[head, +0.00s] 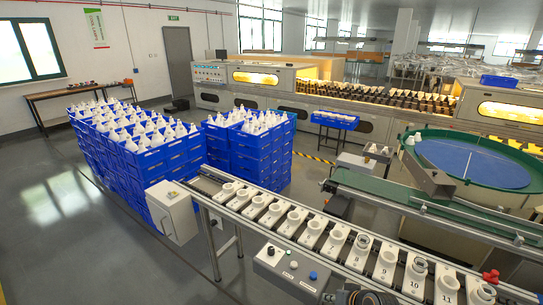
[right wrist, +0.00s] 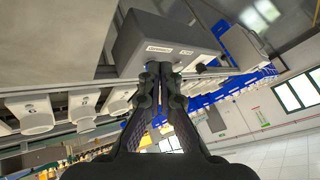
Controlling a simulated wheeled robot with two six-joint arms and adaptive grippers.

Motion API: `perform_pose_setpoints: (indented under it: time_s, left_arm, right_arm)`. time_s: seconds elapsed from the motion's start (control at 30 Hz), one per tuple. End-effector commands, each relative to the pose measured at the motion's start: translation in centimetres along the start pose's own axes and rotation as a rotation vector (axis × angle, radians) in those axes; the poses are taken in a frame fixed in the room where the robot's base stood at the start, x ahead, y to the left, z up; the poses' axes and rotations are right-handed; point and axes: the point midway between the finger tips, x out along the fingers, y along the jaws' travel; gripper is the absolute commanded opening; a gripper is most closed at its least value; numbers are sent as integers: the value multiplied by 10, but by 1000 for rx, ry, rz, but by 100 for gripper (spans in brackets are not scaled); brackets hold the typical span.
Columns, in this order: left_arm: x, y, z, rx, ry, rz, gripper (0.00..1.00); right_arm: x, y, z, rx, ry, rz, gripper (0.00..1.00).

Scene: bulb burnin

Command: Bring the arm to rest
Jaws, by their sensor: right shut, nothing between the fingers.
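My right gripper (right wrist: 164,72) shows in the right wrist view with its two dark fingers together and nothing between them. The fingertips lie in front of a grey box (right wrist: 165,42) with labels on its face; I cannot tell whether they touch it. In the head view a dark part of my right gripper (head: 362,297) shows at the bottom edge, near the control box (head: 290,270) with its buttons. My left gripper is in neither view.
A conveyor line with numbered white sockets (head: 309,233) runs diagonally across the front. Blue crates (head: 142,160) full of white bulbs stand stacked at the left. A round blue table (head: 470,162) with a green rim is at the right. Floor at the left is clear.

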Motion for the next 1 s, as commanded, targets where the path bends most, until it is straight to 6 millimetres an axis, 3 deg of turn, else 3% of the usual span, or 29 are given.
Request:
perform_pose_setpoints:
  time_s: [0.17,0.4,0.57,0.83,1.0]
  left_arm:
    - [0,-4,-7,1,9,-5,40]
    - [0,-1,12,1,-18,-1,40]
    - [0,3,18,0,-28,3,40]
    - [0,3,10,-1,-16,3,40]
    - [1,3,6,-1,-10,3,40]
  right_arm:
    - [-29,7,36,-82,-61,80,0]
    - [-80,18,79,-180,-144,203,0]
    - [-119,25,103,-230,-195,288,0]
    - [-182,34,132,-277,-264,414,0]
    - [-147,53,144,-270,-283,420,0]
